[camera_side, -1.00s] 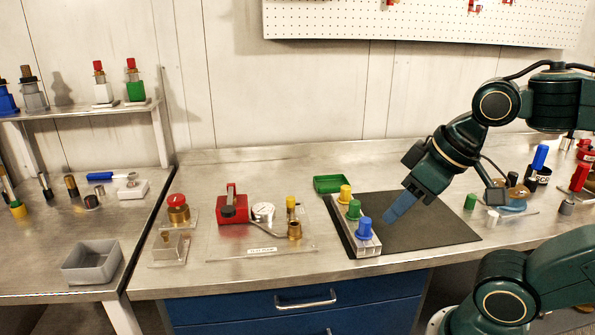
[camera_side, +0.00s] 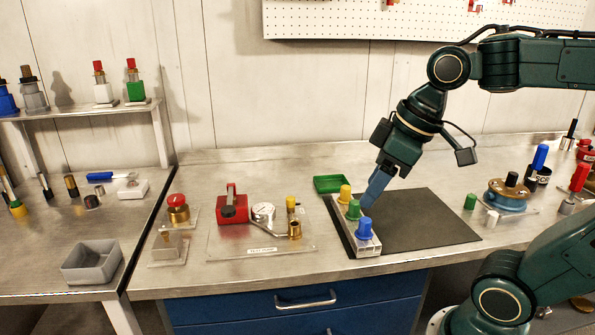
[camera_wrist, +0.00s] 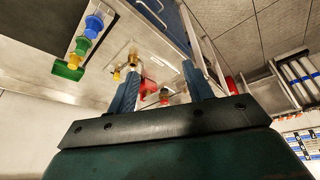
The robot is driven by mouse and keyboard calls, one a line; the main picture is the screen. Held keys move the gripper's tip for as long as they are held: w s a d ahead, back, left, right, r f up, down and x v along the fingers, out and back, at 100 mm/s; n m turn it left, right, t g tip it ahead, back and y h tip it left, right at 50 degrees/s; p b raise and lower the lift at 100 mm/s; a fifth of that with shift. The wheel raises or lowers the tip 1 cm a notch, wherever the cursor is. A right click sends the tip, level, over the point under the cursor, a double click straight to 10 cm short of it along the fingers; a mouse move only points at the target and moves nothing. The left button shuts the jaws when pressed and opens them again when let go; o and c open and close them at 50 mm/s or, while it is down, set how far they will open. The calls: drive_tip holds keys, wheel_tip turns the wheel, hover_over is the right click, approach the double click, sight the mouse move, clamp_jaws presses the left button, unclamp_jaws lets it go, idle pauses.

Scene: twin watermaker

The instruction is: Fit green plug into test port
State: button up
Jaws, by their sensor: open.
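The green plug (camera_side: 354,209) stands in the pale rack (camera_side: 366,246), between a yellow plug (camera_side: 345,194) and a blue plug (camera_side: 364,228). It also shows in the wrist view (camera_wrist: 90,33), at upper left, outside the fingers. My gripper (camera_side: 367,204) is open and empty, pointing down just right of the green plug in the side view; I cannot tell whether they touch. Both fingers (camera_wrist: 160,88) show in the wrist view with nothing between them. A brass fitting (camera_side: 294,230), likely the test port, stands on the clear plate (camera_side: 232,249) at left.
The plate also carries a red block (camera_side: 232,208), a round gauge (camera_side: 263,212) and a yellow-topped piece (camera_side: 291,202). A green tray (camera_side: 329,184) lies behind the rack. The dark mat (camera_side: 430,225) right of the rack is bare. A loose green cylinder (camera_side: 471,201) stands beyond it.

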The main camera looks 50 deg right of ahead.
drive_tip(key=w+d+r+n+g+y, duration=0.1)
drive_tip(key=w+d+r+n+g, duration=0.2)
drive_tip(key=w, duration=0.5)
drive_tip(key=n+y, duration=0.2)
drive_tip(key=n, duration=0.6)
hover_over(354, 213)
drive_tip(key=w+a, duration=0.2)
wheel_tip(354, 213, down, 5)
drive_tip(key=s+d+f+n+g, duration=0.1)
drive_tip(key=d+f+n, duration=0.3)
drive_tip(key=d, duration=0.5)
drive_tip(key=shift+s+f+g+y, duration=0.25)
drive_tip(key=shift+f+g+y, duration=0.05)
drive_tip(key=shift+f, duration=0.25)
drive_tip(key=shift+a+f, duration=0.1)
drive_tip(key=shift+f, duration=0.1)
drive_tip(key=shift+x, duration=4.1)
